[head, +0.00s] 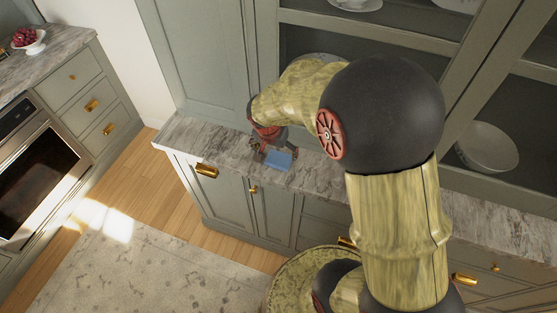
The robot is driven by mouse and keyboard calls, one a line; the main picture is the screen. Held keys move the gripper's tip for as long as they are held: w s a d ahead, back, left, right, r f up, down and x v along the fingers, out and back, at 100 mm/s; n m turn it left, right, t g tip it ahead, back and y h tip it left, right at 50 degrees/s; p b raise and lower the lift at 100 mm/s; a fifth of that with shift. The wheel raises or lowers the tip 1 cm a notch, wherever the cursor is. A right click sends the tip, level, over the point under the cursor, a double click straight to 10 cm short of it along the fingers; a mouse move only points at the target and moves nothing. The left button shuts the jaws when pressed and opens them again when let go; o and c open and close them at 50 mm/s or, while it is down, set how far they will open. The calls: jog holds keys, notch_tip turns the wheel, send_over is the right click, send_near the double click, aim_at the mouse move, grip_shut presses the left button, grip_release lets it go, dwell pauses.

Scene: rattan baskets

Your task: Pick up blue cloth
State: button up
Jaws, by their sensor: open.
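The blue cloth (279,160) is a small, flat, light blue piece on the grey marble counter, near its front edge. My gripper (268,152) is close by it, at the cloth's left and upper side in the head view. It is open. The gripper is small and dark here, and whether its fingers touch the cloth cannot be made out. My arm reaches in from the right and hides part of the counter behind it.
The marble counter (215,148) is clear to the left of the cloth. Cabinet doors (200,60) rise behind it. A white bowl (487,147) stands on a cabinet shelf at the right. A fruit bowl (29,42) sits on the far left counter.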

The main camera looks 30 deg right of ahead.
aim_at(279, 159)
jog(key=b+x, duration=0.1)
jog(key=x, duration=0.5)
jog(key=shift+d+f, duration=0.15)
jog(key=shift+c, duration=0.9)
jog(key=c, duration=0.9)
